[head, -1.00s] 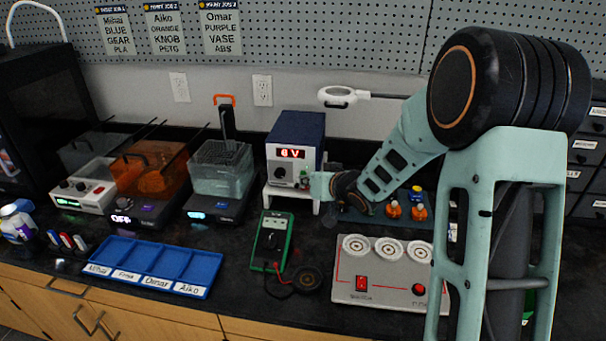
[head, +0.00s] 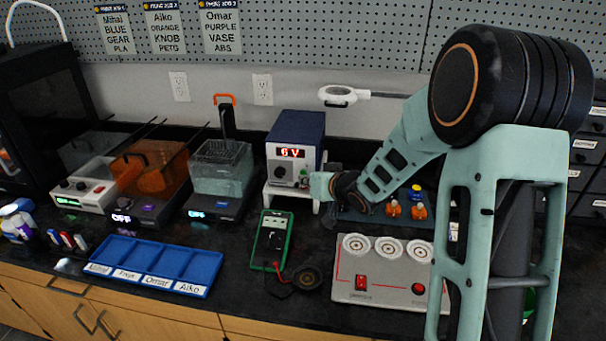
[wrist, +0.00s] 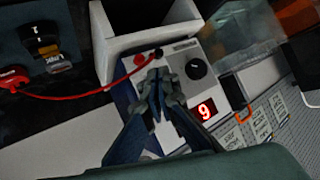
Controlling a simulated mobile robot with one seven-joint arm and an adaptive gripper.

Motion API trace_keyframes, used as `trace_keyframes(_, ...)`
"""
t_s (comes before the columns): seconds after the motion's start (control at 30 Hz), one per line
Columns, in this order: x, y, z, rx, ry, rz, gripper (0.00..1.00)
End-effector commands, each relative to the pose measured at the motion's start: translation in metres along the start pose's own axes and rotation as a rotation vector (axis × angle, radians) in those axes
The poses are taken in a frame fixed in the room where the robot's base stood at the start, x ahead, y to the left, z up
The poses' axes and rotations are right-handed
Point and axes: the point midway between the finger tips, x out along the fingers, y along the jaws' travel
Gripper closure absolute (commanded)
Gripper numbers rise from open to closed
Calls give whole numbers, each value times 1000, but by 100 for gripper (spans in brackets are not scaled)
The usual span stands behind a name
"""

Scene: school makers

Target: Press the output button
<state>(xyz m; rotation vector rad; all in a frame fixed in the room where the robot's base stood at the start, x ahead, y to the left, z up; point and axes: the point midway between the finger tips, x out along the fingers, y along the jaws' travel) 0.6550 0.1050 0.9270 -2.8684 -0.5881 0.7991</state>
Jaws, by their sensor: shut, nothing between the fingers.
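The power supply (head: 295,140) is a blue box with a light front, standing on a white stand (head: 279,193). Its red display (head: 291,153) reads 6 V, with a dark knob (head: 281,172) below it. A small green spot, possibly the output button (head: 304,172), shows at the front's lower right beside my gripper (head: 308,181). In the wrist view the front appears turned, with the display (wrist: 206,110) and knob (wrist: 196,68). My gripper (wrist: 160,82) is shut and empty, its fingertips at the front panel. They hide the panel behind them; I cannot tell whether they touch the button.
A green multimeter (head: 272,240) lies in front of the stand. A grey panel (head: 345,293) with round sockets and a red switch is at the front right. A blue tray (head: 150,254) lies left. A red lead (wrist: 85,95) runs beside my gripper.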

Motion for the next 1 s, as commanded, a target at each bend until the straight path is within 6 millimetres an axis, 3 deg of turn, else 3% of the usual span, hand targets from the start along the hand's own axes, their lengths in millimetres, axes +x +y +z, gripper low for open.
trace_keyframes(0.6, -38, -28, 28, -1, 0, -1, 100)
trace_keyframes(1.0, -42, -31, 30, -3, 0, 0, 100)
